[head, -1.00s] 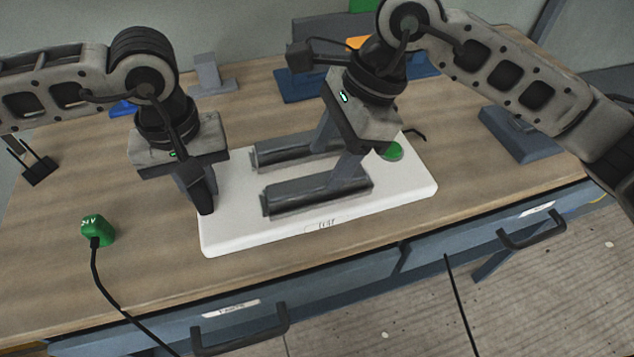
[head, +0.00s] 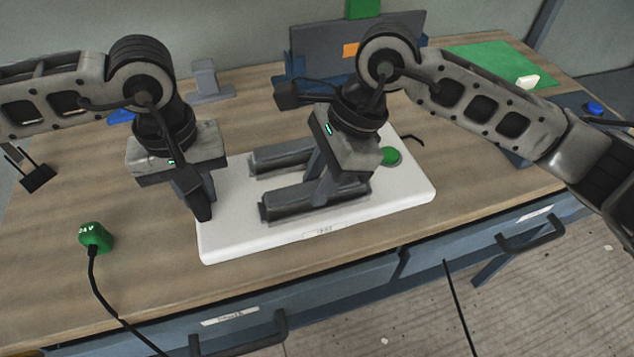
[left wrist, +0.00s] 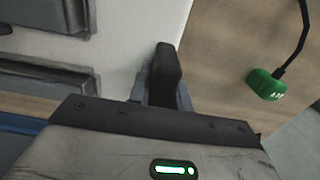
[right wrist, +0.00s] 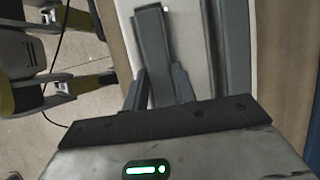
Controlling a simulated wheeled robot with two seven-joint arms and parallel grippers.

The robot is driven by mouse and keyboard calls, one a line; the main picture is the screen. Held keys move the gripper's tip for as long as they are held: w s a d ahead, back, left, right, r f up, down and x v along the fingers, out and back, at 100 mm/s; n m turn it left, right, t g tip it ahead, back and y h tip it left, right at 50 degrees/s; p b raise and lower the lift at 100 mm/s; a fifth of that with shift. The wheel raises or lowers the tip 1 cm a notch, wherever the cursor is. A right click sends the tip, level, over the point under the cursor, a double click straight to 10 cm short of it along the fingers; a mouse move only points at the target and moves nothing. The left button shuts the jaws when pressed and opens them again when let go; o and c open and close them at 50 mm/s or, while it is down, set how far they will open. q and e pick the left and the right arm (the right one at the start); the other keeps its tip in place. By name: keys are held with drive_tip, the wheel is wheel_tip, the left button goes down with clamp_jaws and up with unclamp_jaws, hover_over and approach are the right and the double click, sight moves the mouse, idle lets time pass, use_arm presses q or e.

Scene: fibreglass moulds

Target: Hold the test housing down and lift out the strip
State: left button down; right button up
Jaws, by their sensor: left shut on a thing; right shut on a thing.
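The test housing (head: 228,238) is a white slab with a TEST label at its front edge. It lies flat on the bench and bears two grey bars and a round green button (head: 390,156). My right gripper (head: 328,185) is low over the near grey bar (head: 285,203). In the right wrist view its fingers (right wrist: 158,90) straddle this bar. I cannot tell a separate strip from the bar.
A green 24V plug (head: 95,237) with a black cable lies at the left. A grey stand (head: 206,80) and a dark panel (head: 310,50) are at the back. A green mat (head: 490,62) lies at the back right. Bench front-left is mostly clear.

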wheel_tip(320, 180, up, 10)
idle(0.4)
use_arm(q)
drive_tip(key=c, duration=1.2)
unclamp_jaws()
drive_tip(key=shift+r, duration=0.15)
wheel_tip(320, 180, up, 12)
drive_tip(key=shift+f, duration=0.1)
